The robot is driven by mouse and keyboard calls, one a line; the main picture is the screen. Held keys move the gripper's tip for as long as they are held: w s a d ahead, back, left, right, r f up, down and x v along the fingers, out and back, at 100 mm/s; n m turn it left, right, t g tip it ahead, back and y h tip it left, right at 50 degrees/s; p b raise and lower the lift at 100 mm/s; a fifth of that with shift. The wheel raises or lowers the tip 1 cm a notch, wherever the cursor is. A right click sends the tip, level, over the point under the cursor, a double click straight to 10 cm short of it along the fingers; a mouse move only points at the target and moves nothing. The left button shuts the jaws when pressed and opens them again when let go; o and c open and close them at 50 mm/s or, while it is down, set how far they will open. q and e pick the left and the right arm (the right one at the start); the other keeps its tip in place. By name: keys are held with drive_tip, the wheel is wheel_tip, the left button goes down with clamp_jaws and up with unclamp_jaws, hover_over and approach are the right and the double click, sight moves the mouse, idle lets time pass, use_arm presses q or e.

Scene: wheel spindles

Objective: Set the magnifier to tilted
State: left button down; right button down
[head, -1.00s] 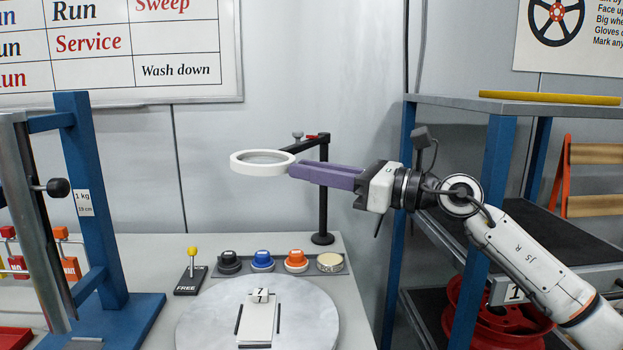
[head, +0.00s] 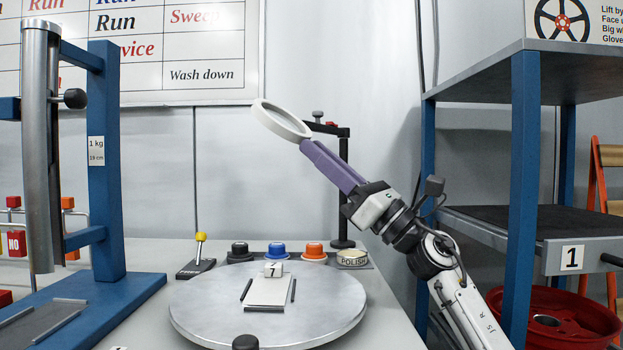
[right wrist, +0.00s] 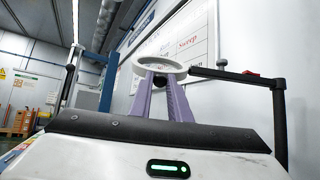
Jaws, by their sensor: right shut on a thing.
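The magnifier (head: 282,120) is a white ring with a lens, on a black arm with a post (head: 343,190) behind the turntable. The ring is tilted in the head view, its left side higher than its right. My right gripper (head: 308,146), with purple fingers, is shut on the ring's lower right rim. In the right wrist view the magnifier (right wrist: 160,64) sits at the tips of the purple fingers (right wrist: 164,85). The black arm (right wrist: 235,76) runs to its right there. My left gripper is not in view.
A round grey turntable (head: 200,312) with a plate and a tag stands below. Behind it are black, blue (head: 276,249) and orange (head: 314,251) knobs and a yellow-topped lever (head: 200,238). A blue stand (head: 105,170) is at left, a blue-posted shelf (head: 522,200) at right.

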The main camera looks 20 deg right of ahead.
drive_tip(key=shift+w+a+f+b, duration=0.25)
drive_tip(key=shift+a+f+b, duration=0.1)
drive_tip(key=shift+f+b, duration=0.2)
drive_tip(key=shift+w+a+f, duration=0.1)
drive_tip(key=shift+f, duration=0.1)
drive_tip(key=c, duration=1.6)
unclamp_jaws()
drive_tip(key=shift+c, duration=0.2)
drive_tip(key=shift+r, duration=0.2)
drive_tip(key=v, duration=1)
drive_tip(key=shift+s+d+b, duration=0.2)
drive_tip(key=shift+d+b, duration=0.05)
drive_tip(key=shift+b, duration=0.15)
